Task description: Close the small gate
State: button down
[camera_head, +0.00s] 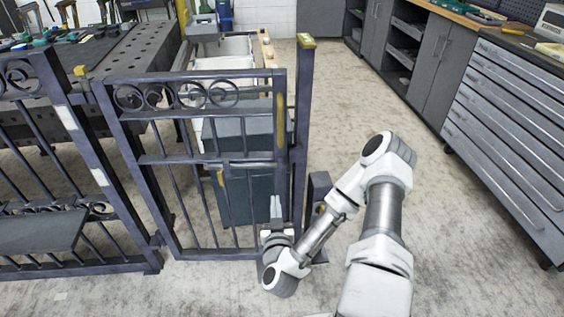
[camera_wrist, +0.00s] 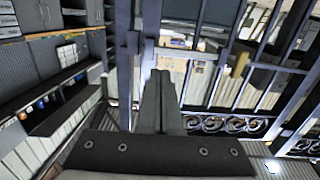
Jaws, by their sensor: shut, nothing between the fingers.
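The small gate (camera_head: 208,160) is a dark metal leaf with scrolls along its top, in the middle of the head view. Its right-hand upright stands close beside the dark latch-side post (camera_head: 303,120), with a narrow gap showing near the top. My gripper (camera_head: 276,208) is shut and empty, in front of the gate's lower right corner. I cannot tell whether it touches the gate. In the wrist view, the shut fingers (camera_wrist: 160,85) point toward the gate's bars (camera_wrist: 240,85), and scrolls (camera_wrist: 225,125) show at the right.
A fixed fence panel (camera_head: 40,170) continues at the left. A dark perforated workbench (camera_head: 110,55) and a grey bin (camera_head: 240,185) stand behind the gate. Grey drawer cabinets (camera_head: 505,130) line the right. The floor (camera_head: 450,230) between the post and the cabinets is clear.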

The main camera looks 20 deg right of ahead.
notch_tip(320, 180, up, 2)
jog(key=d, duration=0.1)
jog(key=b, duration=0.2)
send_near(277, 157)
jog(key=shift+m+h, duration=0.3)
jog(key=x, duration=0.5)
jog(key=shift+w+f, duration=0.35)
jog(key=shift+w+d+r, duration=0.1)
jog(key=shift+w+d, duration=0.05)
jog(key=shift+w, duration=0.4)
